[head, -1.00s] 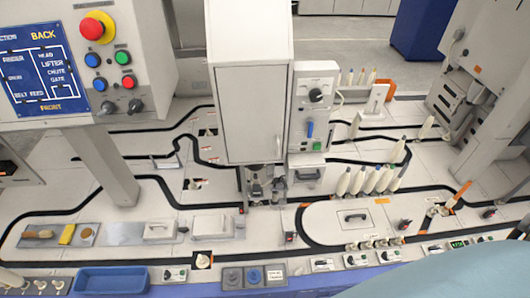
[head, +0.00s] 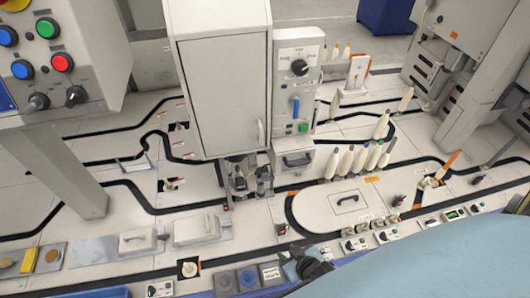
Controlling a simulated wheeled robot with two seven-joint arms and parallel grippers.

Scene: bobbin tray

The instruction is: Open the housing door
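The housing (head: 245,12) is a tall light-grey box at the upper middle of the head view. Its door (head: 218,85) is a flat grey panel and looks shut, with a small upright handle (head: 260,131) near its lower right edge. My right gripper (head: 302,262), small and dark, shows at the bottom edge, below and right of the housing and well apart from the handle. Its fingers are too small and unclear to tell whether they are open. My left gripper is not in view.
A panel with a knob and a blue lever (head: 298,72) stands close at the housing's right. Several bobbins (head: 358,160) stand in a row to the right. A control box on a post (head: 68,182) stands left. A blue tray (head: 95,293) lies at the front left.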

